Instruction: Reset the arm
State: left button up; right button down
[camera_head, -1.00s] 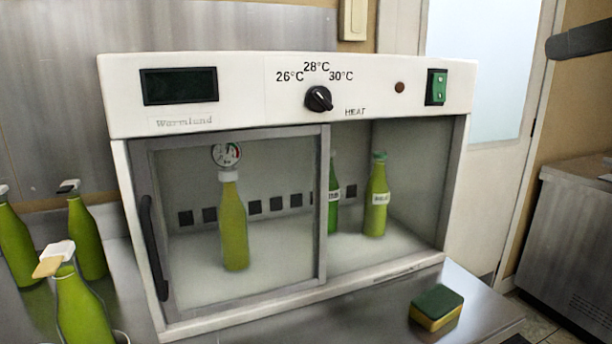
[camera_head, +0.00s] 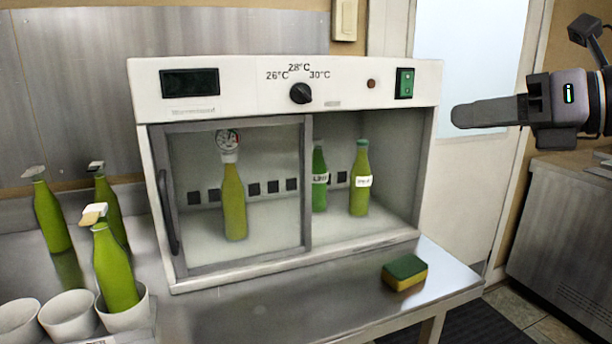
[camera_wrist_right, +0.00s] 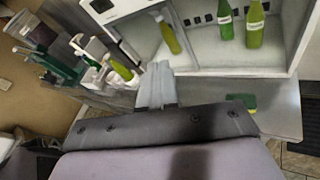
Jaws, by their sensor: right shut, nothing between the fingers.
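My right gripper (camera_head: 462,115) is shut and empty in the head view. It points left, in the air to the right of the white warming cabinet (camera_head: 240,76) and apart from it. In the right wrist view the shut fingers (camera_wrist_right: 154,84) point up the picture toward the cabinet. My left gripper is not in view.
The cabinet's glass door covers its left half, with a gauge-topped bottle (camera_head: 234,200) behind it; two bottles (camera_head: 359,190) stand in the open right half. A sponge (camera_head: 405,272) lies on the steel table (camera_head: 250,318). Several white cups (camera_head: 70,318) and green bottles (camera_head: 50,217) stand left.

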jog(key=a+f+m+g+y+p, duration=0.2)
jog(key=a+f+m+y, duration=0.4)
jog(key=a+f+y, duration=0.3)
jog(key=d+f+m+t+h+p, duration=0.1)
jog(key=d+f+m+t+h, duration=0.2)
jog(key=f+m+t+h, duration=0.5)
jog(key=d+f+m+t+h+p, duration=0.1)
jog(key=d+f+m+t+h, duration=0.2)
jog(key=f+m, duration=0.95)
jog(key=s+d+f+m+g+h, duration=0.1)
jog(key=s+f+m+g+h, duration=0.2)
jog(key=s+f+m, duration=0.3)
jog(key=s+d+f+m+g+h+p, duration=0.1)
jog(key=s+f+m+g+h, duration=0.3)
jog(key=s+f, duration=0.9)
notch_tip(320, 180, down, 5)
jog(key=m+g, duration=0.1)
jog(key=m, duration=0.2)
jog(key=shift+s, duration=0.25)
